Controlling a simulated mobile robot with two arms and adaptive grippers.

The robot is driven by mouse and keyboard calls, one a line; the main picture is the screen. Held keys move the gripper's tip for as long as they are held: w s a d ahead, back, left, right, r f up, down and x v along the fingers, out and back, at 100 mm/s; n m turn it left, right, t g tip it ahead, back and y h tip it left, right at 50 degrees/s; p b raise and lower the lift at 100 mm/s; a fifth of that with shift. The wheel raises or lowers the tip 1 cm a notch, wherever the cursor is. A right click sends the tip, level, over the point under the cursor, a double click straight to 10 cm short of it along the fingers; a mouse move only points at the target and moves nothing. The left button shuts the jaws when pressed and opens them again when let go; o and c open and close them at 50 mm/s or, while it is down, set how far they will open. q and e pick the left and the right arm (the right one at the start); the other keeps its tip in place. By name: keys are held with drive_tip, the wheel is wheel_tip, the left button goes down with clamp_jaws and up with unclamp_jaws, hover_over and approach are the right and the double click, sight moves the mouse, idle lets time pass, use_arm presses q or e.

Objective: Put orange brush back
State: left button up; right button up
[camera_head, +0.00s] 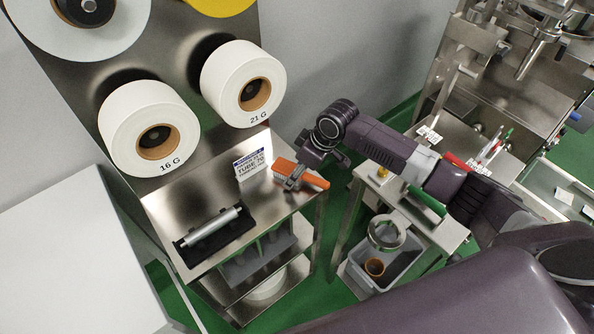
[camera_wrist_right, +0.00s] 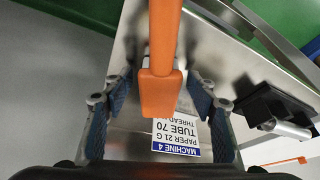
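The orange brush (camera_head: 317,182) is at the right end of the steel table under the paper rolls, beside a small printed sign (camera_head: 250,164). My right gripper (camera_head: 295,180) is over the brush and partly covers it. In the right wrist view the brush (camera_wrist_right: 160,92) runs down from the top edge between the two blue-padded fingers of my right gripper (camera_wrist_right: 162,105). Gaps show on both sides of it, so the fingers are open around it. I cannot tell whether it rests flat on the table. My left gripper is not in view.
A metal roller (camera_head: 211,227) lies on a black holder on the table. White paper rolls (camera_head: 149,127) hang behind. A steel cart (camera_head: 357,205) with a grey bin (camera_head: 350,268) stands to the right. A thin orange strip (camera_wrist_right: 285,162) shows at the wrist view's lower right.

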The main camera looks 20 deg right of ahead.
drive_tip(key=shift+r, duration=0.2)
drive_tip(key=b+v, duration=0.1)
drive_tip(key=v, duration=1.1)
drive_tip(key=shift+b, duration=0.3)
